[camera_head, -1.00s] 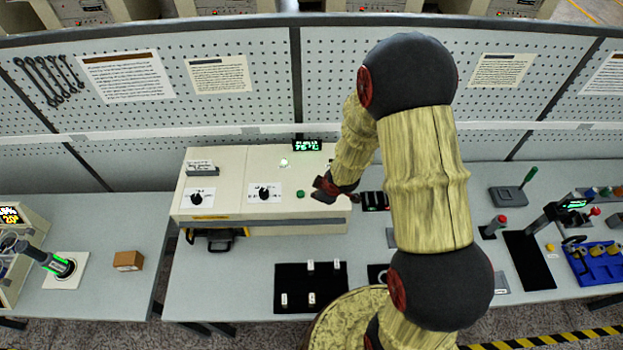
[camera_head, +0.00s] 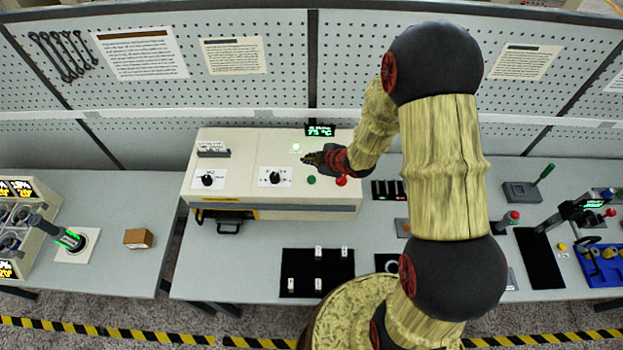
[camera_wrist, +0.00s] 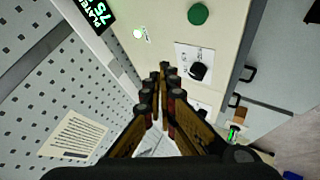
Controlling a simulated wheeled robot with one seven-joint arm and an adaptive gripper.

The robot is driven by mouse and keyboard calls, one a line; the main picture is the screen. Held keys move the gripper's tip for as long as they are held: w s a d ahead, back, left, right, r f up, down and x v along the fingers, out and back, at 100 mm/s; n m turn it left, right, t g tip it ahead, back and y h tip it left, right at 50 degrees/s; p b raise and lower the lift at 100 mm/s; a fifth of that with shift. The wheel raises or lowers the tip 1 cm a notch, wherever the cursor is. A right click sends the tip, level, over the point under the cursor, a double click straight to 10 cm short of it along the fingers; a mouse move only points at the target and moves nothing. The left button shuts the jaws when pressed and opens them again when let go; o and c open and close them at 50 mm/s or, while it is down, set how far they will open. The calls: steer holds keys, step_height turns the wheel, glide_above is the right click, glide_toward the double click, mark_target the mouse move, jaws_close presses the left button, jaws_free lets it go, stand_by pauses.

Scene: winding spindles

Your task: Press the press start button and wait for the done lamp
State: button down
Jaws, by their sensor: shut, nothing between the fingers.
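A cream machine box (camera_head: 240,150) stands on the bench with dials, a green button (camera_head: 311,180) and a red button (camera_head: 341,181) on its top. A small round lamp (camera_head: 296,147) behind the green button glows pale green. The green button (camera_wrist: 198,14) and the glowing lamp (camera_wrist: 138,33) also show in the wrist view. My gripper (camera_head: 308,158) is shut and empty, over the box top between lamp and green button in the head view. Its closed fingertips (camera_wrist: 163,68) point toward a dial in the wrist view. I see no contact with the green button.
A lit display (camera_head: 320,130) stands at the box's back edge before the pegboard. A black mat (camera_head: 317,273) with small white pieces lies in front. A red-topped post (camera_head: 510,217) and a green-handled device (camera_head: 527,190) stand to the right.

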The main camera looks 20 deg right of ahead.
mark_target(310, 181)
steer(key=shift+f+b, duration=3.15)
steer(key=shift+f, duration=1.1)
steer(key=shift+f+b, duration=0.4)
steer(key=shift+b, duration=0.1)
steer(key=shift+f+b, duration=0.45)
steer(key=shift+r, duration=0.15)
steer(key=shift+r+p, duration=0.65)
steer(key=shift+r, duration=0.1)
steer(key=shift+r+p, duration=1.9)
steer(key=shift+r, duration=0.65)
steer(key=shift+f, duration=0.1)
